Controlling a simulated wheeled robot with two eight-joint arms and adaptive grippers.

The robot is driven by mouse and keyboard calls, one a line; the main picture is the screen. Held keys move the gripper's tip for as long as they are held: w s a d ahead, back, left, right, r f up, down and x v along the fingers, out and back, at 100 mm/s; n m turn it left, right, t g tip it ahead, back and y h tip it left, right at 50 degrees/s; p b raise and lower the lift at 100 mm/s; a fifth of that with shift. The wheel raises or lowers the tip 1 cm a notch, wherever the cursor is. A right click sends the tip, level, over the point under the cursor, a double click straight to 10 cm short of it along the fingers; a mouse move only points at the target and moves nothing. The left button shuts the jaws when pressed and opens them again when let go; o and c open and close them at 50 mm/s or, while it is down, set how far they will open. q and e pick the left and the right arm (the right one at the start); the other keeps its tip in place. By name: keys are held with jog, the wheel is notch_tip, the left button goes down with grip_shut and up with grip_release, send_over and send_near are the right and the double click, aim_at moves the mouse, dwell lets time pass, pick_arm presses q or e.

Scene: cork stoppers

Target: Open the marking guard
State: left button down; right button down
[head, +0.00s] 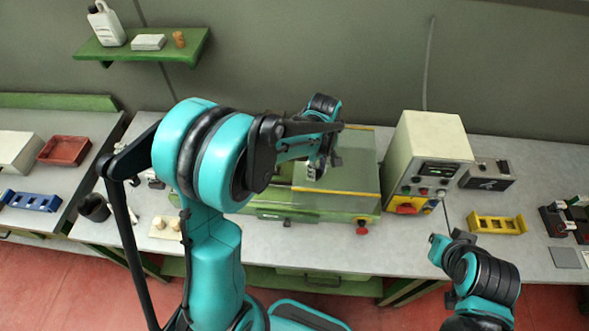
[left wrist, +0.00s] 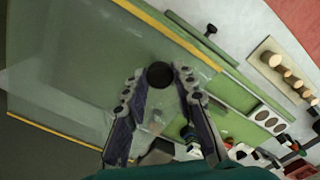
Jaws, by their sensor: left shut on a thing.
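The marking guard (head: 357,160) is a clear panel with yellow edges over the green machine (head: 290,212) in the middle of the bench. It fills the left of the left wrist view (left wrist: 75,75). I cannot tell whether it is tilted. My left gripper (head: 318,172) is at the guard, fingers down. In the left wrist view its fingers (left wrist: 161,75) are shut on a round black knob (left wrist: 160,74). The knob is hidden in the head view. My right gripper (head: 438,246) is at the lower right, away from the guard; its jaws are too unclear to read.
A cream control box (head: 425,150) stands just right of the guard. A yellow rack (head: 497,224) lies further right. A board with corks (head: 165,228) lies left of the machine, partly behind my left arm. A red knob (head: 361,228) sticks out at the machine's front.

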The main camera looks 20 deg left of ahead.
pick_arm(q)
jog(key=shift+w+d, duration=0.25)
jog(key=shift+d, duration=0.45)
jog(key=shift+w+d, duration=0.2)
jog(key=shift+d, duration=0.45)
jog(key=c, duration=1.2)
grip_release()
notch_tip(320, 180, up, 12)
